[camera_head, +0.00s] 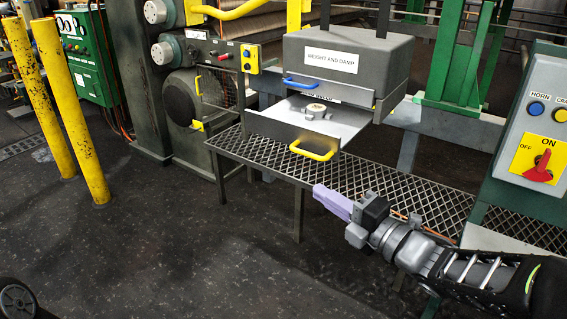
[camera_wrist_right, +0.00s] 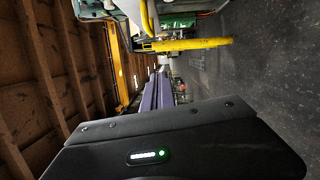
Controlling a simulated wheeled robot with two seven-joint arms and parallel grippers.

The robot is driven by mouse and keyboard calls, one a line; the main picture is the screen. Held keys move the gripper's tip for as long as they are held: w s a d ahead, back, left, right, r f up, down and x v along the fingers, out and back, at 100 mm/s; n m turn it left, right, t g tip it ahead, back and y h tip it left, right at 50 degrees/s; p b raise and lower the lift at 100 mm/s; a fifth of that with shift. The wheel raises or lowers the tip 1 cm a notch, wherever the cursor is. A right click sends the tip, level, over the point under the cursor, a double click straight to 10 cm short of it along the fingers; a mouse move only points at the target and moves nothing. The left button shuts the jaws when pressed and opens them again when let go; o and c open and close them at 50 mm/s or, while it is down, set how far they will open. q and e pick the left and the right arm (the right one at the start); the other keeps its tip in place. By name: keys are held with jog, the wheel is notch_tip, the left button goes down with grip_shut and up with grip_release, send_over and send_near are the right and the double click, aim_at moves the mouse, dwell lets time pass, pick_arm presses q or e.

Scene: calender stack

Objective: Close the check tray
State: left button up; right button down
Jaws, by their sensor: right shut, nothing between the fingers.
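The check tray (camera_head: 268,126) is a grey metal drawer pulled out from under a dark grey box (camera_head: 349,60) labelled with weight and damp wording. A yellow handle (camera_head: 314,153) is on its front, and a small round pale object (camera_head: 316,108) lies in it. A blue handle (camera_head: 301,83) is on the box above. My right gripper (camera_head: 322,192) has purple fingers, is shut and empty, and is below and in front of the yellow handle, apart from it. Its fingers also show in the right wrist view (camera_wrist_right: 158,92). My left gripper is not in view.
A metal mesh shelf (camera_head: 350,177) runs under the tray. A control box with a red switch (camera_head: 539,168) stands at the right. Yellow posts (camera_head: 70,110) stand at the left. The dark floor (camera_head: 190,240) in front is clear.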

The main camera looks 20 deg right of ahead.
jog(key=shift+d+n, duration=0.1)
jog(key=shift+n, duration=0.2)
jog(key=shift+w+r, duration=0.1)
jog(key=w+a+r+p, duration=0.1)
jog(key=w+p, duration=0.2)
jog(key=w, duration=0.8)
jog(key=shift+a, duration=0.2)
jog(key=shift+w, duration=0.15)
